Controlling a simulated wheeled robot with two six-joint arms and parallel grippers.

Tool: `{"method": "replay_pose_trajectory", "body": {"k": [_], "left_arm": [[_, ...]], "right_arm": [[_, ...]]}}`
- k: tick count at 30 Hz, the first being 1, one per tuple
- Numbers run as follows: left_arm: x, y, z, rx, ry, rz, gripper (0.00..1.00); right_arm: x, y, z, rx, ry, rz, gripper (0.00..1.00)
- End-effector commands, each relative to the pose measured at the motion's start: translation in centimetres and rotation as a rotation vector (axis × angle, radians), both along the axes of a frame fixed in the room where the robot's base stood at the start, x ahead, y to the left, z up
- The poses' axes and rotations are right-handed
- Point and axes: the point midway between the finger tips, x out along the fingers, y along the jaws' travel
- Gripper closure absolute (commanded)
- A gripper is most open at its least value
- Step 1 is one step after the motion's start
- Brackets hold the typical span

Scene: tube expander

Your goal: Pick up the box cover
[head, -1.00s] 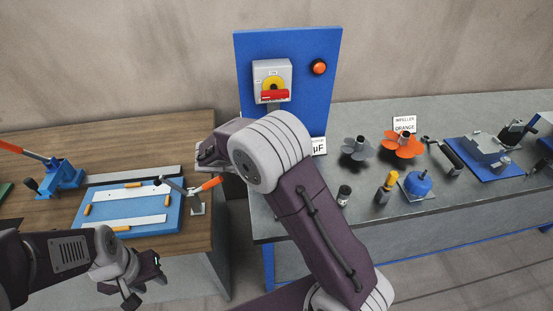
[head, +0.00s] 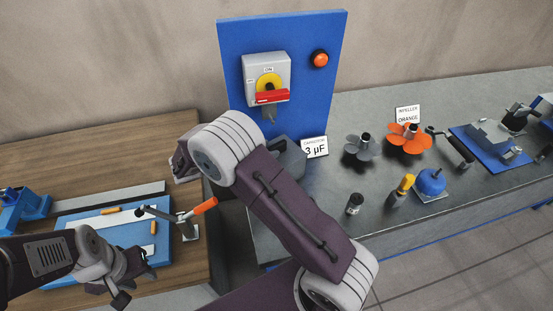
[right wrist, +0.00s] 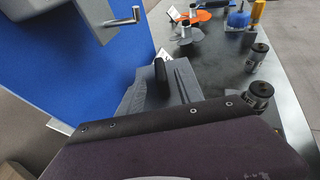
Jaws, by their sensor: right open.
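A dark grey box-like piece, apparently the box cover (head: 291,158), sits on the grey bench below the blue panel, partly hidden behind my right arm. In the right wrist view the cover (right wrist: 180,80) shows a black handle on top, and a purple arm part hides its near side. My right gripper (head: 181,164) shows only in part beyond the arm's bend, left of the cover and apart from it; it is open, its fingertips unclear. My left gripper (head: 122,277) is open and empty over the front of the blue tray.
A blue panel (head: 322,95) with a switch box (head: 262,72) stands close behind the cover. A capacitance sign (head: 315,148), a black cylinder (head: 355,204) and impellers (head: 407,137) stand to the right. A wooden table (head: 120,140) holds a blue tray (head: 65,275).

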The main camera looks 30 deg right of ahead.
Motion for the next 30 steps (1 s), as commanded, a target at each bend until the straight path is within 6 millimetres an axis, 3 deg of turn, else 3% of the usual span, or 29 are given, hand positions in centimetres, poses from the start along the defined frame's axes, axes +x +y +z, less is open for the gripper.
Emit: {"method": "replay_pose_trajectory", "body": {"k": [9, 17, 22, 30], "left_arm": [[0.0, 0.0, 0.5, 0.0, 0.0, 0.0, 0.64], [0.0, 0.0, 0.5, 0.0, 0.0, 0.0, 0.64], [0.0, 0.0, 0.5, 0.0, 0.0, 0.0, 0.64], [0.0, 0.0, 0.5, 0.0, 0.0, 0.0, 0.64]], "right_arm": [[0.7, -4.1, -2.1, 0.0, 0.002, -0.002, 0.58], [0.8, -4.5, -2.4, 0.001, 0.001, 0.001, 0.58], [0.8, -4.5, -2.3, 0.001, 0.001, 0.001, 1.0], [0.8, -4.5, -2.3, 0.001, 0.0, 0.001, 1.0]]}}
